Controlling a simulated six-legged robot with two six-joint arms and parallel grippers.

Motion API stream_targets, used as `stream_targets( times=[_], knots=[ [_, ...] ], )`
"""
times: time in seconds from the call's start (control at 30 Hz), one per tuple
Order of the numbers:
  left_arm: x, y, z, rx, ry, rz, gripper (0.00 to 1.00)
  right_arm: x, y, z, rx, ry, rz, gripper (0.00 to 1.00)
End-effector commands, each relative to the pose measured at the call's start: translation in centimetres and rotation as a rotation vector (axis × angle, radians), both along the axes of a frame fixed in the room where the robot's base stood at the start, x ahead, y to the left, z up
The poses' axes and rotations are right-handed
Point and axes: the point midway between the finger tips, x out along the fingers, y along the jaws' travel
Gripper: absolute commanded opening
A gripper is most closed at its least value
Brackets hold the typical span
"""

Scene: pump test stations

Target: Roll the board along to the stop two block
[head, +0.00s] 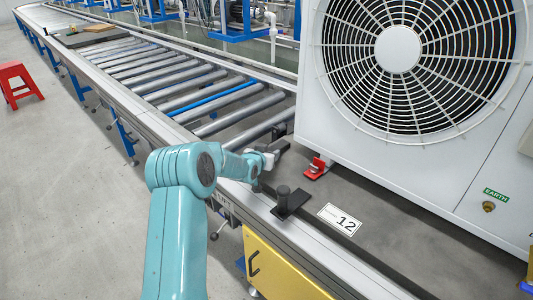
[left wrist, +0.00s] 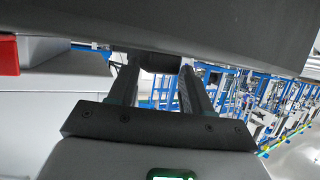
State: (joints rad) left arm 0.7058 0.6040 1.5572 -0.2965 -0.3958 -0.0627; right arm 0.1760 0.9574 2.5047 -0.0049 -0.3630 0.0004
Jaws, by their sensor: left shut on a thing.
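The board (head: 385,228) is a flat grey slab on the conveyor, with a "12" label (head: 341,220) on it. It carries a large white fan unit (head: 398,120). A black post on a plate (head: 287,201) stands near its front edge. My left gripper (head: 277,146) is at the board's left end, beside the red foot bracket (head: 318,167). In the left wrist view my left gripper (left wrist: 157,75) is shut on a dark round post (left wrist: 160,62) under a wide dark surface. No block marked as stop two can be made out. My right gripper is out of view.
Bare rollers (head: 180,85), one of them blue (head: 212,97), run away to the upper left. A red stool (head: 18,82) stands on the floor at left. A yellow cabinet (head: 280,265) is below the near rail.

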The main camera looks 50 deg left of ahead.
Motion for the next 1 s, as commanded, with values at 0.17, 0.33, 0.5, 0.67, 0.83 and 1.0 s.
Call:
stream_targets(
  times=[0.17, 0.33, 0.5, 0.67, 0.83, 1.0],
  knots=[
    [0.3, 0.1, -0.4, -0.007, 0.006, -0.014, 0.0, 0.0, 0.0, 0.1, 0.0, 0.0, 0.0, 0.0],
    [0.2, 1.2, -0.3, -0.003, 0.003, -0.009, 0.0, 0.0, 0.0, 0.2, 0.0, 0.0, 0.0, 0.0],
    [-0.1, 2.5, 0.0, 0.0, -0.002, -0.001, 0.0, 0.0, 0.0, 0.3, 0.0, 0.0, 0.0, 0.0],
    [-0.3, 3.4, 0.2, 0.0, -0.003, 0.004, 0.0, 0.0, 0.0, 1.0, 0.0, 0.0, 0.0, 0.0],
    [-0.4, 4.2, 0.2, -0.001, -0.006, 0.006, 0.0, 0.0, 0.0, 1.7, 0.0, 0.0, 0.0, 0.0],
    [-0.4, 4.7, 0.1, -0.005, -0.005, 0.002, 0.0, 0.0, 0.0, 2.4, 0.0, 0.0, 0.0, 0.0]
  ],
)
